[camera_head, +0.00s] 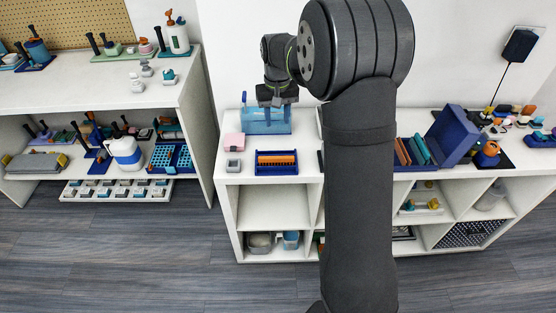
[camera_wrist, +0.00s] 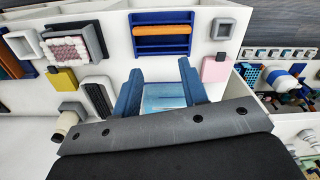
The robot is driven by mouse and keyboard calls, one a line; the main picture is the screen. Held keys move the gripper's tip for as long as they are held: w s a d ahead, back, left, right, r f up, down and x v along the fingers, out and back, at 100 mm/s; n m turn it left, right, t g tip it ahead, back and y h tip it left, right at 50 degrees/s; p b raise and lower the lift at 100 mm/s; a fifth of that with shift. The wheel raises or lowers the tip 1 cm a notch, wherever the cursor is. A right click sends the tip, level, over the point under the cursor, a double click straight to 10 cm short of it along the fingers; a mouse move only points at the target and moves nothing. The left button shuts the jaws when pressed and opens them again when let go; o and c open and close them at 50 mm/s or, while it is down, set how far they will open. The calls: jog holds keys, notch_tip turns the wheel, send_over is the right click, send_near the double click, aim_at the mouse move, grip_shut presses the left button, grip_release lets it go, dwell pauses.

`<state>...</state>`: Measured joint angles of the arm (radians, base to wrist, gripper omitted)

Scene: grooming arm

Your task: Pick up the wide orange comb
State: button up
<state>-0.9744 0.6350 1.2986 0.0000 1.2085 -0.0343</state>
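The wide orange comb (camera_head: 276,160) lies in a dark blue holder (camera_head: 276,171) on the white shelf top. In the wrist view the comb (camera_wrist: 162,30) shows as an orange bar across the blue holder (camera_wrist: 162,47), at the top of the picture. My gripper (camera_head: 277,101) is over the clear blue container (camera_head: 262,127), behind the holder in the head view. In the wrist view my gripper (camera_wrist: 159,66) has its two blue fingers spread apart, with nothing held. The container (camera_wrist: 164,97) shows between and beneath the fingers.
A pink block (camera_head: 234,141) and a small grey box (camera_head: 233,164) sit left of the holder. A dark blue bin with upright coloured pieces (camera_head: 413,151) stands further right. My arm hides part of the shelf top between them. A yellow block (camera_wrist: 63,79) shows in the wrist view.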

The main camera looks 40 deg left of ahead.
jog(key=n, duration=1.5)
send_near(276, 156)
jog(key=f, duration=0.5)
jog(key=shift+s+d+f, duration=0.15)
jog(key=shift+s+d, duration=0.15)
jog(key=shift+s, duration=0.05)
jog(key=shift+w+a+f, duration=0.1)
jog(key=shift+w+f, duration=0.05)
jog(key=shift+f, duration=1.25)
jog(key=shift+w+a+f, duration=0.1)
jog(key=shift+w+f, duration=0.05)
jog(key=shift+f, duration=1.2)
grip_shut()
